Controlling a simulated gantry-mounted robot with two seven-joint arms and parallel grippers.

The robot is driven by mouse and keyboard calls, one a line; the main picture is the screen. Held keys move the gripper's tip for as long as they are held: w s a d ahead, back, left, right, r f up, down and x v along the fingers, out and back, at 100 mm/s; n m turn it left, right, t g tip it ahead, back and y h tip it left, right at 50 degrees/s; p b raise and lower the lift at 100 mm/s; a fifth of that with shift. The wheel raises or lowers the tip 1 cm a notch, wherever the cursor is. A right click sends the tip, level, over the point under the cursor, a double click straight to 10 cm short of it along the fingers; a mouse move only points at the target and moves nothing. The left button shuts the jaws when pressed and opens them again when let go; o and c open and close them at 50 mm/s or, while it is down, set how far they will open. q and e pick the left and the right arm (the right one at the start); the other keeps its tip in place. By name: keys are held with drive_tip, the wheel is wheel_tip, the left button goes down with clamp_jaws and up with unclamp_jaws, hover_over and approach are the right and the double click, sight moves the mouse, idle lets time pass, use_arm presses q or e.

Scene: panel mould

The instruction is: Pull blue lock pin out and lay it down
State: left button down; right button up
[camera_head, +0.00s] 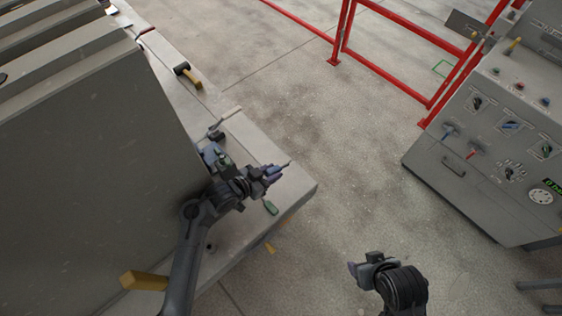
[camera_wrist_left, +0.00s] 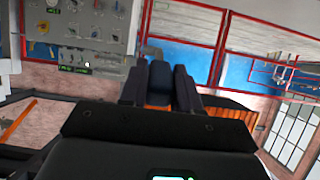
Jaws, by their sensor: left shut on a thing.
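My left gripper (camera_head: 270,172) is above the pale ledge beside the big grey mould, with its fingers pointing right. It is shut on the blue lock pin, which shows as a dark blue piece (camera_wrist_left: 160,82) between the two fingers in the left wrist view. In the head view a thin grey end sticks out past the fingertips; the rest is mostly hidden by the fingers. The pin is held in the air over the ledge's right end. My right gripper (camera_head: 364,266) is low over the floor, away from the ledge; its finger gap is unclear.
The pale ledge (camera_head: 292,184) holds a yellow-handled hammer (camera_head: 188,75) farther back and a small green item (camera_head: 270,208) near its front edge. The grey mould panel (camera_head: 90,180) stands at left. A control cabinet (camera_head: 480,150) and red railing (camera_head: 395,62) are at right.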

use_arm(q)
drive_tip(key=shift+a+f, duration=0.25)
drive_tip(key=shift+f, duration=0.3)
wheel_tip(320, 180, down, 8)
drive_tip(key=b, duration=0.8)
drive_tip(key=shift+b, duration=0.4)
drive_tip(key=c, duration=0.7)
unclamp_jaws()
drive_tip(key=shift+c, duration=0.2)
